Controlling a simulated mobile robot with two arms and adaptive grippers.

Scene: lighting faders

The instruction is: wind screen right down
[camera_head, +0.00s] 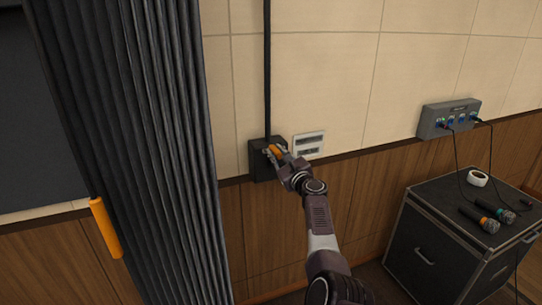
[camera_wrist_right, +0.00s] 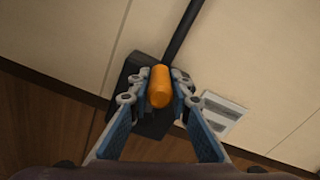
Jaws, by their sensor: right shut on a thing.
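A black winch box (camera_head: 258,165) is fixed on the wall, with a dark vertical pole or tube (camera_head: 267,70) running up from it. An orange crank handle (camera_wrist_right: 160,88) sits in front of the box. My right gripper (camera_head: 277,153) is at the box, shut on the orange handle, with its fingers on either side of it. The box also shows behind the fingers in the right wrist view (camera_wrist_right: 150,120). A dark screen (camera_head: 35,110) is at the far left, partly hidden behind a dark curtain. My left gripper is not in view.
A pleated grey curtain (camera_head: 150,130) hangs left of the box, with an orange bar (camera_head: 106,228) beside it. A white wall panel (camera_head: 309,144) is just right of the box. A black case (camera_head: 440,235) with microphones (camera_head: 480,219) and a white roll (camera_head: 478,178) stands right, below a grey socket box (camera_head: 449,118).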

